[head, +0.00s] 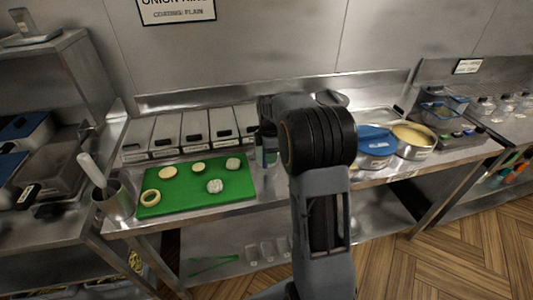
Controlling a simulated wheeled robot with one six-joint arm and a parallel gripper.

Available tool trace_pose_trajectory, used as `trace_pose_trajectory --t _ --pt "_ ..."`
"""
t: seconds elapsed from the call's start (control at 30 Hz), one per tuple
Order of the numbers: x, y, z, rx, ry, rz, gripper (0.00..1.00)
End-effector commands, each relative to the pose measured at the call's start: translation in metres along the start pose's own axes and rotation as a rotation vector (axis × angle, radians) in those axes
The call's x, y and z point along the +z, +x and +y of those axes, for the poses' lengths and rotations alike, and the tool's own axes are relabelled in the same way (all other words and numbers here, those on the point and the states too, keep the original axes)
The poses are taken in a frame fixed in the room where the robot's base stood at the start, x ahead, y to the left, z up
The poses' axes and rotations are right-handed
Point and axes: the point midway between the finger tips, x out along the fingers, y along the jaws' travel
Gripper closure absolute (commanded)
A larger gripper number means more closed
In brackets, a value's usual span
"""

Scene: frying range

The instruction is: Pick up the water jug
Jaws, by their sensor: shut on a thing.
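My gripper (267,133) points down at the back middle of the steel counter, just right of the green board, and my own arm covers much of it. It is shut on a pale, see-through thing (269,157), which looks like the water jug. Only a small part of that thing shows below the jaws. Its handle, its rim and whether its base touches the counter cannot be made out.
A green board (180,207) with several pale slices lies left of the gripper. A metal pot (118,204) with a utensil stands at its left. Lidded bins (195,130) line the back. A blue-topped container (375,140) and a yellow-filled pan (417,149) stand right.

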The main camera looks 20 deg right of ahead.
Motion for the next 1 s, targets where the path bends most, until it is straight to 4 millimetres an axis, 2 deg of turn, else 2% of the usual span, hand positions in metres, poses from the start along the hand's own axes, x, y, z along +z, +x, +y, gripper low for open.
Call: trace_pose_trajectory --t 0.03,0.3,0.73,0.87,1.0 --pt "0.0 0.0 0.0 0.001 0.0 0.0 0.74" --pt "0.0 0.0 0.0 0.001 -0.001 0.0 1.0" --pt "0.0 -0.005 0.001 0.006 0.0 0.0 1.0" --pt "0.0 -0.014 0.001 0.007 0.0 0.0 1.0" --pt "0.0 -0.033 0.001 0.008 0.0 0.0 1.0"
